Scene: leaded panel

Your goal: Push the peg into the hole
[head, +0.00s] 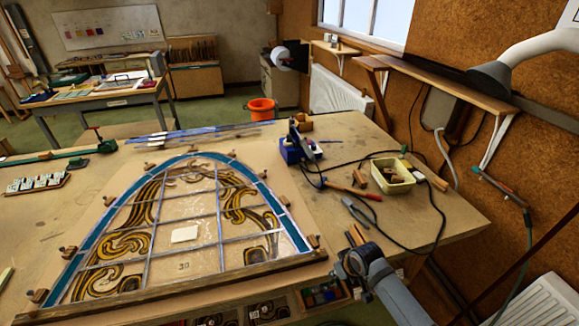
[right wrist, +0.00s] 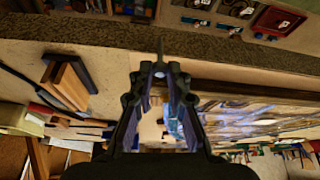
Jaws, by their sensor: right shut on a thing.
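My right gripper (head: 352,265) is at the front right corner of the panel's board, near the table's front edge. In the right wrist view its fingers (right wrist: 160,75) come together at the tips. A thin dark pointed piece (right wrist: 160,48), apparently the peg, sticks out beyond the tips; most of it is hidden by the fingers. The leaded panel (head: 184,236) lies flat on the table, with small wooden blocks around its arched edge, one of them at the right corner (head: 313,241). I cannot make out the hole in either view. My left gripper is not in view.
A yellow tub (head: 392,177) with wooden pieces, a hammer (head: 353,189), pliers (head: 355,213) and a dark cable (head: 436,210) lie on the table's right side. Wooden blocks (head: 356,235) are close behind my right gripper. A blue machine (head: 300,148) stands farther back.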

